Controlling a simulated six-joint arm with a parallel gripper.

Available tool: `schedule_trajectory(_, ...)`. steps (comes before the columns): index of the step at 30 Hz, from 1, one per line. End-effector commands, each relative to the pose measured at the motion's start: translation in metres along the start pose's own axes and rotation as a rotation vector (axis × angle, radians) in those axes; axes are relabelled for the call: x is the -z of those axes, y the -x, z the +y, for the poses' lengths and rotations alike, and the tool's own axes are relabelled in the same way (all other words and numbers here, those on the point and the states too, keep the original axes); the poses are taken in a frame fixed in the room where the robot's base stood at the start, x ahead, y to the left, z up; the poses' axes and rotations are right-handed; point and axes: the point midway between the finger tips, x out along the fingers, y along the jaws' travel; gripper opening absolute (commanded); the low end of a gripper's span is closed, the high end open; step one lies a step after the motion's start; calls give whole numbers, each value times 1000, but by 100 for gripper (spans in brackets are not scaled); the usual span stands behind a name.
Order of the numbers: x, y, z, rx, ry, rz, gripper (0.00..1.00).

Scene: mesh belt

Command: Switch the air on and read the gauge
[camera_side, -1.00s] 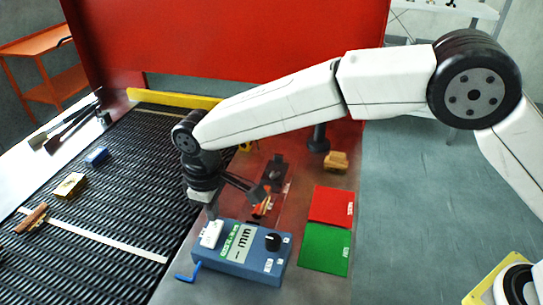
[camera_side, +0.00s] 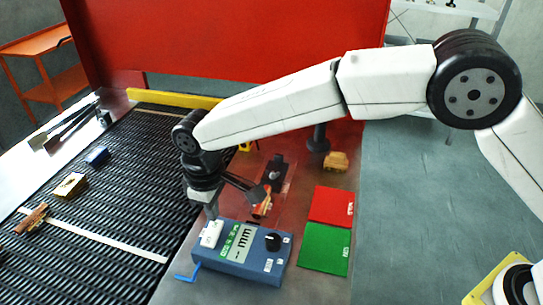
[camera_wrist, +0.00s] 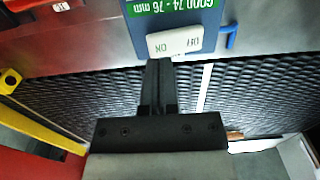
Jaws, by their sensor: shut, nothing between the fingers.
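A blue gauge box (camera_side: 222,266) stands beside the belt. Its display (camera_side: 240,243) shows dashes and "mm", with no number I can make out. A white rocker switch (camera_side: 211,235) is at its left end. A green label (camera_wrist: 172,5) there reads "GOOD 74-76 mm". My gripper (camera_side: 212,216) is shut and empty, pointing down at the switch. In the wrist view its fingertips (camera_wrist: 159,62) are at the switch's edge near ON. I cannot tell whether they touch it.
A black knob (camera_side: 273,242) is on the box, and a blue lever (camera_side: 186,277) sticks out at its left. A red mat (camera_side: 331,205) and a green mat (camera_side: 323,248) lie to the right. The dark mesh belt (camera_side: 110,215) carries several small parts. A clear fixture stands behind the box.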

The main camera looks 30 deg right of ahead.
Motion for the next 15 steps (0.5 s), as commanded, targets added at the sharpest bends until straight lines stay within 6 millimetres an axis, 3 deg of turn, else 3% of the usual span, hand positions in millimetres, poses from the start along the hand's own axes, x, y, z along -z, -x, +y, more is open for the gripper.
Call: schedule_trajectory(15, 0, -3, 0, 0, 0, -1, 0)
